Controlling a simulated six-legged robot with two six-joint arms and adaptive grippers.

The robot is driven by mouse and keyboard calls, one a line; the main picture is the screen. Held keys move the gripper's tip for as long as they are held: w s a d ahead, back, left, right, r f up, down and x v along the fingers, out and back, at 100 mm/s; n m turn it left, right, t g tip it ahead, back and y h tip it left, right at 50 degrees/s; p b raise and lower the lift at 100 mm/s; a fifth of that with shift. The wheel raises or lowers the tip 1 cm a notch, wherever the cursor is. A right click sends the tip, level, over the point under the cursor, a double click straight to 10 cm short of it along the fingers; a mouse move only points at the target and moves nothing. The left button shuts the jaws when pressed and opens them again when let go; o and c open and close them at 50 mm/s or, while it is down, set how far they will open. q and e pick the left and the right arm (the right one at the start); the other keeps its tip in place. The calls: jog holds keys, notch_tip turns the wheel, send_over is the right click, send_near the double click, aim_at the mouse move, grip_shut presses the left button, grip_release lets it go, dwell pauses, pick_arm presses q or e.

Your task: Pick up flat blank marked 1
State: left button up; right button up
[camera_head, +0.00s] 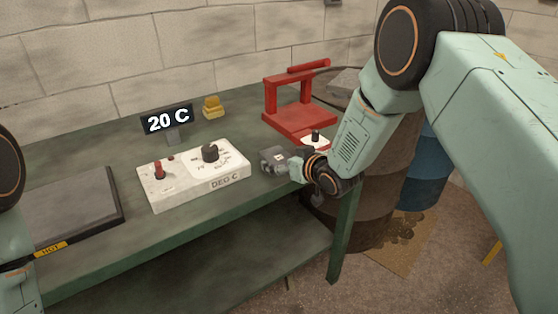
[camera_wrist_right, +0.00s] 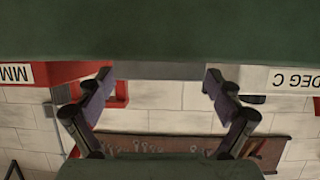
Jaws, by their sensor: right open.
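A small grey flat blank (camera_head: 279,157) with a pale mark lies on the green bench near its front right edge. The mark is too small to read, and my gripper partly hides the blank in the head view. My right gripper (camera_head: 287,165) is open at the blank, low over the bench edge. In the right wrist view, the picture is upside down and the blank's grey edge (camera_wrist_right: 160,71) shows between the spread fingertips of my right gripper (camera_wrist_right: 159,78). I cannot tell whether the fingers touch it. My left gripper is out of view.
The white DEG C control box (camera_head: 195,174) stands left of the blank, with a 20 C display (camera_head: 167,119) behind. The red press (camera_head: 300,105) stands behind right. A dark HOT plate (camera_head: 75,208) lies at left. Barrels (camera_head: 375,190) stand beyond the bench's right end.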

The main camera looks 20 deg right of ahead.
jog(key=shift+w+f, duration=0.2)
jog(key=shift+w, duration=0.1)
jog(key=shift+c, duration=0.3)
jog(key=shift+s+r, duration=0.15)
jog(key=shift+s, duration=0.05)
jog(key=c, duration=0.4)
jog(key=shift+w, duration=0.1)
jog(key=c, duration=0.9)
